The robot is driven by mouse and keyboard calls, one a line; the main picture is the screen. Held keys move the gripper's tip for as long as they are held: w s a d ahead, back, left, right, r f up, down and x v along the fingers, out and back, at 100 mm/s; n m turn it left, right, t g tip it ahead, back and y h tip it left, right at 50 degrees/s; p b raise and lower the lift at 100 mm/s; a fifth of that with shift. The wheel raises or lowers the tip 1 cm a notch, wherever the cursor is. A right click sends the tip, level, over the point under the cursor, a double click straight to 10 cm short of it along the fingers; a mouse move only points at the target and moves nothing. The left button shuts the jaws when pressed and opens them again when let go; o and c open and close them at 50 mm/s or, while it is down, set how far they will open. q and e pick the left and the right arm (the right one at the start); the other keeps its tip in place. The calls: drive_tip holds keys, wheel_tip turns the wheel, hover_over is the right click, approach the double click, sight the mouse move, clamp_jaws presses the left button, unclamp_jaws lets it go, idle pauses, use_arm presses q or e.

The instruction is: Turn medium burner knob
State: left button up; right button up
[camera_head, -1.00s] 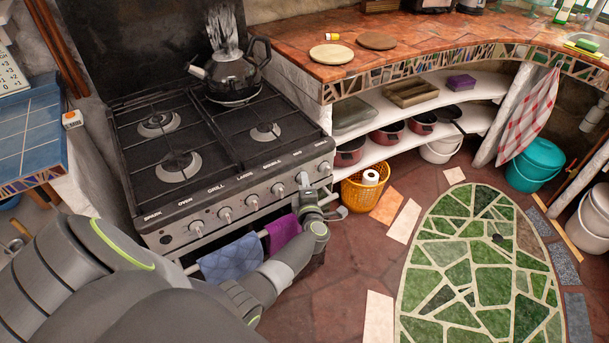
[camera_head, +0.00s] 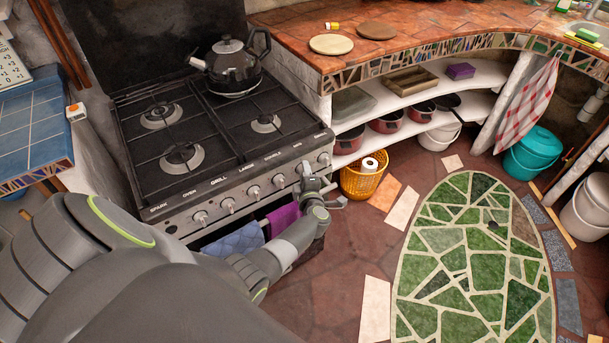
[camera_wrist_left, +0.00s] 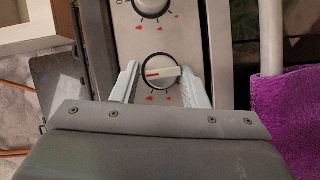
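The black gas stove (camera_head: 165,215) has a row of knobs along its grey front panel. The medium burner knob (camera_head: 304,168) is near the right end of the row, partly hidden by my gripper in the head view. In the left wrist view a knob (camera_wrist_left: 161,73) with a pale bar and red mark sits between the two fingers. My left gripper (camera_head: 308,178) is at the panel; in the wrist view its fingers (camera_wrist_left: 160,86) are apart on either side of the knob, with a small gap visible. My right gripper is not in view.
The neighbouring wok knob (camera_head: 324,158) is close by on the right. Blue (camera_head: 236,243) and purple (camera_head: 283,220) towels hang below the panel near my forearm. A kettle (camera_head: 232,68) stands on the back burner. A yellow basket (camera_head: 359,182) is on the floor to the right.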

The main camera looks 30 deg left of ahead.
use_arm(q)
drive_tip(key=shift+o, duration=1.3)
drive_tip(key=shift+s+d+f, duration=0.1)
drive_tip(key=v, duration=1.7)
drive_tip(key=shift+p, duration=0.45)
drive_tip(key=shift+s, duration=0.1)
